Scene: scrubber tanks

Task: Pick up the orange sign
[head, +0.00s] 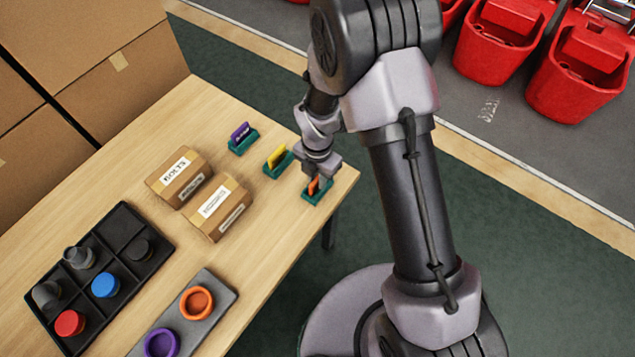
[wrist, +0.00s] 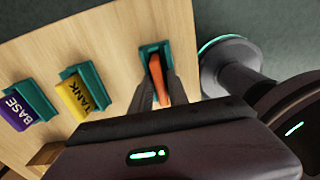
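The orange sign (wrist: 159,80) stands in a small green holder (wrist: 154,48) near the table's right corner. In the head view the orange sign (head: 313,186) is partly covered by my gripper (head: 318,178), and its green holder (head: 316,197) shows below. My gripper points down over it. In the wrist view the two dark fingers of my gripper (wrist: 160,86) lie on either side of the orange sign, very close to it. I cannot tell whether they press on it. The sign's lower part is in the holder.
A yellow sign (head: 275,156) and a purple sign (head: 240,131) stand in green holders to the left. Two cardboard boxes (head: 180,177) (head: 218,207), a black tray (head: 133,287) and a grey plate with rings (head: 227,298) lie nearer the front. Red tanks (head: 581,68) stand beyond.

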